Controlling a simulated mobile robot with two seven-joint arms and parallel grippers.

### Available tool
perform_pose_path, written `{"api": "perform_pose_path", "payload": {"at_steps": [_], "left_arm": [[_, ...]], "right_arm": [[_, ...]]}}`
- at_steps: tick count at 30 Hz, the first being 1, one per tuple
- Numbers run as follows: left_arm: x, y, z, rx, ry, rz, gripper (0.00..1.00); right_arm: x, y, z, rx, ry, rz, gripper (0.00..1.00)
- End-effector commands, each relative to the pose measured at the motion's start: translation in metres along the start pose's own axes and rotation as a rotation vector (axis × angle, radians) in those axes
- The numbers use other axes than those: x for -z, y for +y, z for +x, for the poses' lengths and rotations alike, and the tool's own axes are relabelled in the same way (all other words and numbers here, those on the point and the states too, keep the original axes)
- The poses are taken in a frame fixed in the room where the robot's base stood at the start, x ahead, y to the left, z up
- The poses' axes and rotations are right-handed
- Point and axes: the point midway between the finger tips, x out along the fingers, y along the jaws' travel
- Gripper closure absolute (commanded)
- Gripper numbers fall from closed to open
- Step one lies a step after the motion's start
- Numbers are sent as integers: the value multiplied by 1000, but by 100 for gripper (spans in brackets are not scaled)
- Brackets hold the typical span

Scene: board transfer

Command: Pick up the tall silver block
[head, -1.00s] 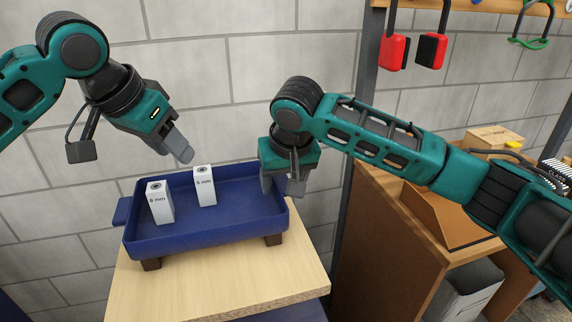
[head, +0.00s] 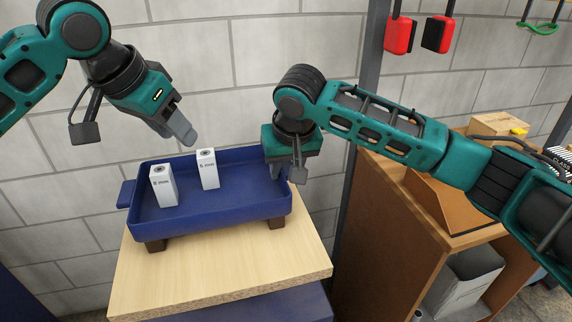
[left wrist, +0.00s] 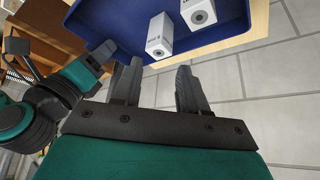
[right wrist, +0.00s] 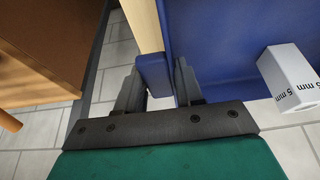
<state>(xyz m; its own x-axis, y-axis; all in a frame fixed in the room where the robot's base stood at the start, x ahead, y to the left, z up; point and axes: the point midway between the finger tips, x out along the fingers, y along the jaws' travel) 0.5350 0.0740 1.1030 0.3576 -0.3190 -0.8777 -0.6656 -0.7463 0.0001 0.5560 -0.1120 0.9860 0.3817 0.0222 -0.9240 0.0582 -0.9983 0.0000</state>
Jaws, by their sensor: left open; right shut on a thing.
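Two upright pale silver-white blocks stand in the blue tray (head: 225,206). The left block (head: 164,187) has a millimetre label; the right block (head: 208,170) reads 5 mm, as the right wrist view shows (right wrist: 288,80). They look alike in height; I cannot tell which is taller. My left gripper (head: 178,130) is open and empty, above and behind the tray's back rim. In the left wrist view, its spread fingers (left wrist: 158,78) point toward the blocks, apart from them. My right gripper (head: 287,172) is shut on the tray's right handle (right wrist: 153,72).
The tray stands on short brown feet on a light wooden table (head: 215,268). A grey block wall is close behind. A brown cabinet (head: 400,225) with a cardboard box (head: 497,124) stands at right. Red and black padlocks (head: 399,35) hang above.

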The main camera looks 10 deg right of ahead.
Motion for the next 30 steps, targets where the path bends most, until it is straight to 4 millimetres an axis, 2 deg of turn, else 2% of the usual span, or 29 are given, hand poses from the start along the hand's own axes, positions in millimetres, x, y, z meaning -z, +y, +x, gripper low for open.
{"api": "perform_pose_path", "payload": {"at_steps": [3,9,14,16,30], "left_arm": [[0,0,0,0,0,0,57],[0,0,0,0,0,0,57],[2,1,1,11,-9,-31,42],[4,3,3,31,-26,-80,35],[20,22,8,302,-105,-638,35]], "right_arm": [[0,0,0,0,0,0,100],[0,0,0,0,1,0,100],[0,0,-1,0,1,0,100],[0,0,-1,0,1,0,100],[1,0,-1,1,2,1,100]]}}
